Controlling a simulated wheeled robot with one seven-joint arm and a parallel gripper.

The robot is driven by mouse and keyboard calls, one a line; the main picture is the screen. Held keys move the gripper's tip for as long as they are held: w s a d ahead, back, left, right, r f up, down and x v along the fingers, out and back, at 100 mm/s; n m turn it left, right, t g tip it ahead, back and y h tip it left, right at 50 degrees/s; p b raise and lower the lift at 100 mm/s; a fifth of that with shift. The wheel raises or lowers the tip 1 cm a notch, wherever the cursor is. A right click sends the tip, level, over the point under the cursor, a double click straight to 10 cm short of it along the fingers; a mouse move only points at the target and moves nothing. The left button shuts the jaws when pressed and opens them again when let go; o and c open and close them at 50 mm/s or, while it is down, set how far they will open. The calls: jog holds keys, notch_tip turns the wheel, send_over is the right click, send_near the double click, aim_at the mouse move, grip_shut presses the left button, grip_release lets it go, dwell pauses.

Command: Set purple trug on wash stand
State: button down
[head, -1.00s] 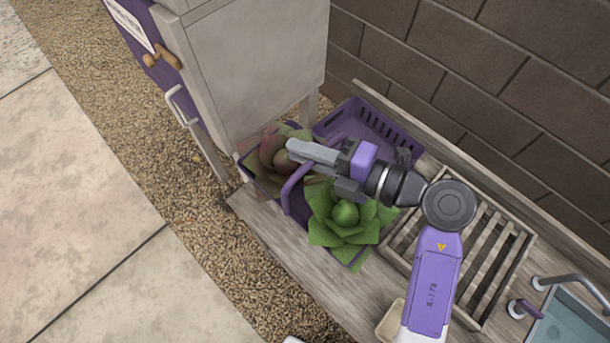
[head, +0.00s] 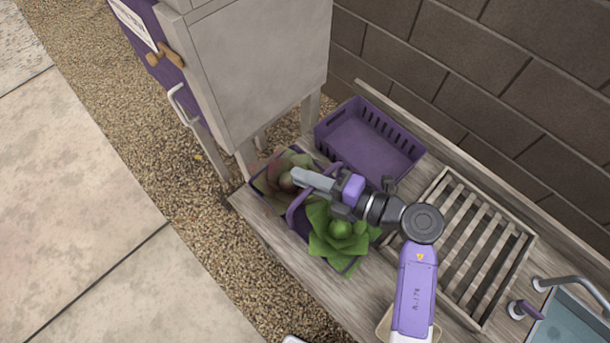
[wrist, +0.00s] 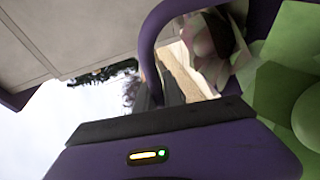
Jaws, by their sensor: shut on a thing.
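The purple trug (head: 301,229) is at the left end of the wooden wash stand (head: 272,228). It holds a green leafy head (head: 338,232) and a reddish-brown leafy plant (head: 272,178). My gripper (head: 308,180) is shut on the trug's arched purple handle (head: 293,212). In the wrist view the handle (wrist: 148,45) arches by my fingers (wrist: 166,88). The trug looks roughly level, low over or on the boards. I cannot tell whether its base touches, as the plants and my arm hide much of it.
An empty purple slotted crate (head: 365,148) stands behind the trug. A slatted wooden rack (head: 470,235) is to the right, then a sink (head: 570,325) with a tap. A grey cabinet (head: 262,75) stands at the left end. A block wall (head: 480,75) runs behind.

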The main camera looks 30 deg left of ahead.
jog(key=c, duration=1.5)
grip_release()
jog(key=shift+o, duration=0.2)
jog(key=w+b+v, duration=0.1)
jog(key=b+v, duration=0.1)
jog(key=v, duration=1)
jog(key=shift+s, duration=0.45)
jog(key=shift+r, duration=0.1)
